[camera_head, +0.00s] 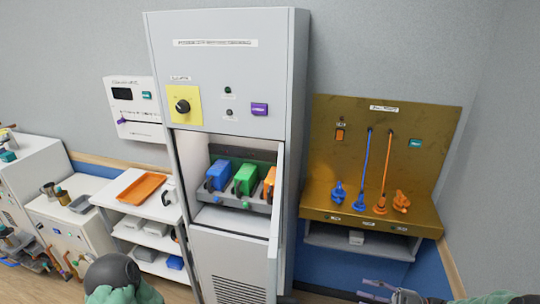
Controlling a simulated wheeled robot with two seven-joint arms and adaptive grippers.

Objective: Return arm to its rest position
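My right gripper (364,289) is at the bottom edge, right of centre, below the brown-gold workbench. Its two thin fingers point left and look apart, with nothing visible between them. My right arm runs out of the picture at the bottom right. Part of my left arm (112,272), a dark rounded link with green below it, shows at the bottom left. My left gripper is not visible. The tall grey cabinet (225,80) stands in the middle with its door (277,205) swung open. Inside are a blue (218,174), a green (245,179) and an orange block-like unit (270,182), side by side.
The brown-gold bench (330,202) at right holds blue and orange tools with cords. A white shelf cart (110,197) with an orange tray (142,187) stands left of the cabinet. White counters (85,235) are further left. The open door juts forward between cabinet and bench.

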